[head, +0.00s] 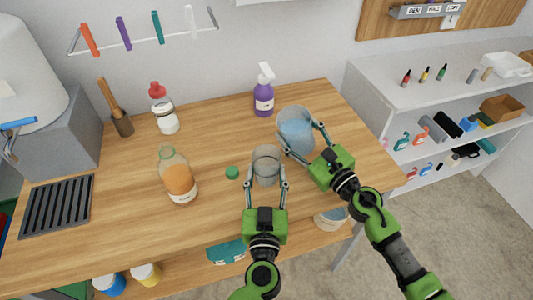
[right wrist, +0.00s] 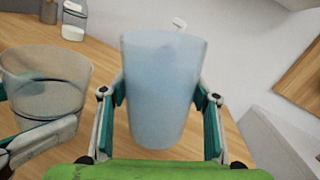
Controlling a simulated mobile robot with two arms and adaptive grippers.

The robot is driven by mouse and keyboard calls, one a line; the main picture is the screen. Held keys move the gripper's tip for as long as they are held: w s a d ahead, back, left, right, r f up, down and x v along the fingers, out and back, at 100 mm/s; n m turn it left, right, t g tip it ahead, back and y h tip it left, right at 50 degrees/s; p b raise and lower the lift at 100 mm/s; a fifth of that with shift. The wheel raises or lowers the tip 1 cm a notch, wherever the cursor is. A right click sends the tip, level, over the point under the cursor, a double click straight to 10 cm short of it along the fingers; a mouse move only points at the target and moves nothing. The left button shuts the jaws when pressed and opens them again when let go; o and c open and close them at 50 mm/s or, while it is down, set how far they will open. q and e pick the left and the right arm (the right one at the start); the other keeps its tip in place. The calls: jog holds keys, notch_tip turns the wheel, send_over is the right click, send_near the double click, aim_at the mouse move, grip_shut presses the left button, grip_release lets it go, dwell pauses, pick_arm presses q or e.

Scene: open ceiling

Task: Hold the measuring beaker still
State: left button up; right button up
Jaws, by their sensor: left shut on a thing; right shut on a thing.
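A clear, greyish beaker (head: 266,163) stands upright near the middle of the table. My left gripper (head: 266,182) is shut around it from the front, one finger on each side. The beaker also shows at the left of the right wrist view (right wrist: 45,90) and looks empty. My right gripper (head: 300,142) is shut on a larger translucent container (head: 295,118) with blue contents, just behind and right of the beaker. That container fills the middle of the right wrist view (right wrist: 162,90), between the fingers. I cannot tell whether its base touches the table. No measuring marks are readable.
A green cap (head: 232,172) lies left of the beaker, and an orange-filled bottle (head: 179,180) stands further left. A purple spray bottle (head: 263,97) stands behind. A white bottle with a red top (head: 164,115) stands at the back left. White shelves (head: 440,115) are at the right.

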aim_at(283, 116)
jog(key=shift+n+y, duration=0.3)
jog(key=shift+n, duration=0.6)
jog(key=r, duration=0.4)
jog(key=shift+s+a+r, duration=0.2)
jog(key=shift+s+r, duration=0.05)
jog(key=shift+r, duration=0.15)
jog(key=shift+s+a+r+n, duration=0.15)
jog(key=shift+s+a+n, duration=0.15)
jog(key=shift+n, duration=0.2)
jog(key=shift+s+a+r+n, duration=0.1)
jog(key=shift+a+r+n, duration=0.05)
jog(key=shift+n, duration=0.25)
jog(key=shift+s+a+r+n+y, duration=0.1)
jog(key=shift+r+n+y, duration=0.3)
jog(key=shift+n, duration=0.5)
jog(key=shift+r, duration=0.1)
jog(key=shift+f+n, duration=0.4)
jog(key=shift+f, duration=0.25)
jog(key=shift+f+n, duration=0.3)
jog(key=shift+f, duration=0.35)
jog(key=shift+f+n, duration=0.4)
